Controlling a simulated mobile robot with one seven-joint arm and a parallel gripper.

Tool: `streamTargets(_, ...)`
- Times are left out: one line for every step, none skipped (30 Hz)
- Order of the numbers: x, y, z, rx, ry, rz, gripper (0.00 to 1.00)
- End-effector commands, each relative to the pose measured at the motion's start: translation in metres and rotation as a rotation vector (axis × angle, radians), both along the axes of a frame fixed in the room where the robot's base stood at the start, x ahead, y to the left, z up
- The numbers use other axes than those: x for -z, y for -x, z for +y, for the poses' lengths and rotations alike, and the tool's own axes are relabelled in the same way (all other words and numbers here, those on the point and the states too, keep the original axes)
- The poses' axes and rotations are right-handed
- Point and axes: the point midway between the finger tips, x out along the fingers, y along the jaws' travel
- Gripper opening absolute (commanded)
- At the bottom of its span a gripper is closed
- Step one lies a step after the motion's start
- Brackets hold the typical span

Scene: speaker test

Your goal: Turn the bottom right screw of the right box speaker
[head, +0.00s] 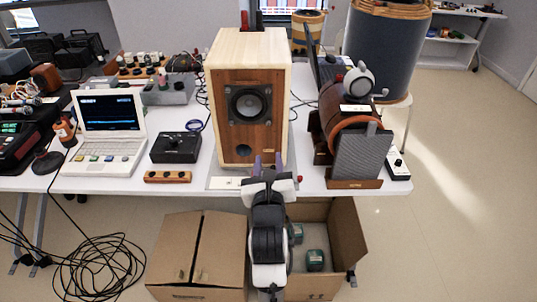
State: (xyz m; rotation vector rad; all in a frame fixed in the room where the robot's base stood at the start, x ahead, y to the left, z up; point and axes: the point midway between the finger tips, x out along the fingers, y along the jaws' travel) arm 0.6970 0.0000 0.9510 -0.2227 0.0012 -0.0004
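A pale wooden box speaker (277,95) with a brown front panel stands upright at the table's middle. Its round driver sits in a dark square plate (236,117) with small corner screws, too small to make out well. It is the only plain box-shaped speaker I can pick out. My gripper (267,160) is at the lower right of the speaker's front, below the driver plate. Its two purplish fingers point up and stand apart with nothing visible between them. I cannot tell whether they touch the speaker. My gripper hides part of the speaker's bottom edge.
A white laptop (108,160) and a black box (175,148) stand left of the speaker. A brown rounded device with a grey panel (357,158) stands at right. Floor at right is clear.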

Motion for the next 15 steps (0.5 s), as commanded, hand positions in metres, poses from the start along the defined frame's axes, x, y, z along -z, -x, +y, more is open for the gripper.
streamTargets(-0.0001,-0.0001,0.0,0.0,0.039,0.0,0.34)
streamTargets(-0.0002,-0.0001,0.0,0.0,0.076,0.0,0.34)
streamTargets(-0.0002,-0.0001,0.0,0.0,0.139,0.0,0.34)
streamTargets(-0.0002,-0.0001,0.0,0.0,0.197,0.0,0.34)
streamTargets(-0.0002,-0.0001,0.0,0.0,0.26,0.0,0.34)
streamTargets(-0.0002,-0.0001,0.0,0.0,0.353,0.0,0.34)
streamTargets(-0.0002,-0.0001,0.0,0.0,0.427,0.0,0.34)
streamTargets(-0.0002,-0.0001,0.0,-0.001,0.502,0.0,0.34)
streamTargets(-0.0003,-0.0001,0.0001,-0.001,0.604,0.0,0.34)
streamTargets(-0.0002,-0.0001,0.0,-0.001,0.68,0.0,0.34)
streamTargets(-0.0003,-0.0001,0.0001,-0.001,0.755,0.0,0.34)
streamTargets(-0.0003,-0.0001,0.0001,-0.001,0.856,0.0,0.34)
streamTargets(-0.0003,-0.0001,0.0001,-0.001,0.932,0.0,0.34)
streamTargets(-0.0003,-0.0001,0.0001,-0.001,1.007,0.001,0.34)
streamTargets(-0.0003,-0.0001,0.0001,-0.001,1.108,0.001,0.34)
